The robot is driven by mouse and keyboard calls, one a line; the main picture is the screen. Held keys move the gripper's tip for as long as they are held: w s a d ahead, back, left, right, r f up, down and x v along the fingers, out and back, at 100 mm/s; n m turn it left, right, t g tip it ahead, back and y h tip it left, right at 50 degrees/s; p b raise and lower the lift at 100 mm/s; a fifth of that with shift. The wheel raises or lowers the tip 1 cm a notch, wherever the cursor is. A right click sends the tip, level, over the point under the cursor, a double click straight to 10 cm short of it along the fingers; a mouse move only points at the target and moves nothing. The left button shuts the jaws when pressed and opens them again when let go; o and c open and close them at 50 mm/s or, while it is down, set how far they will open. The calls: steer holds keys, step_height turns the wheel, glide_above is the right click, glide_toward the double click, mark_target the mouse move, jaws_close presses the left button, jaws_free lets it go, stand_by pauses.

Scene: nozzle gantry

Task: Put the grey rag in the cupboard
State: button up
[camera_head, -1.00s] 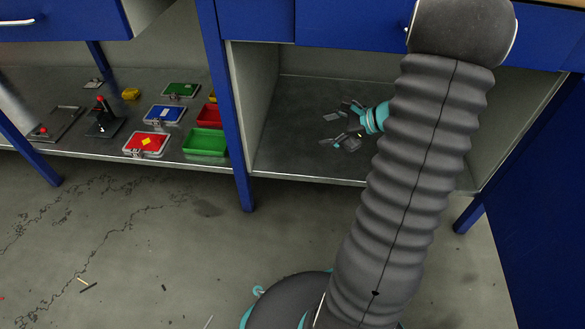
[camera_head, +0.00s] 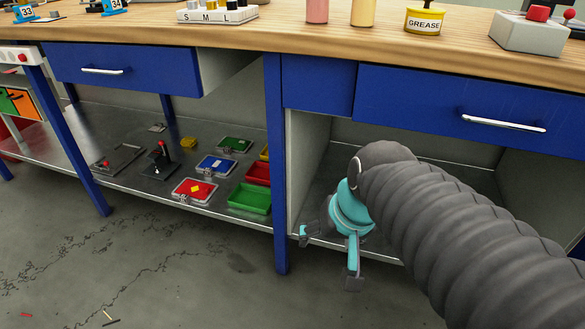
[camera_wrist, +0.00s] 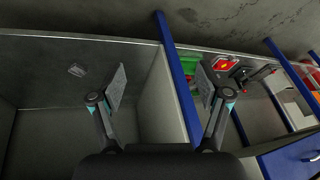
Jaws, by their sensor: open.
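The cupboard is the open bay (camera_head: 309,150) under the bench, right of the blue post. In the wrist view its grey floor (camera_wrist: 40,60) fills the left side. A small flat grey piece (camera_wrist: 77,70), which looks like the grey rag, lies on that floor, apart from the fingers. My gripper (camera_head: 328,250) is at the front edge of the bay, fingers spread and nothing between them. In the wrist view my gripper (camera_wrist: 160,88) also shows open and empty. In the head view my arm and gripper hide much of the bay floor.
A blue post (camera_head: 276,170) stands just left of my gripper. Left of it a shelf holds a green tray (camera_head: 250,198), a red case (camera_head: 194,191) and a blue case (camera_head: 217,165). An open drawer (camera_head: 125,72) juts out above. The floor in front is mostly clear.

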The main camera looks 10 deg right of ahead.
steer(key=shift+s+r+n+t+h, duration=0.3)
steer(key=shift+s+r+n+t, duration=0.05)
steer(key=shift+s+n, duration=0.35)
steer(key=shift+s+r+n+t+h, duration=0.3)
steer(key=shift+s+r+n+t, duration=0.05)
steer(key=shift+s+n, duration=0.3)
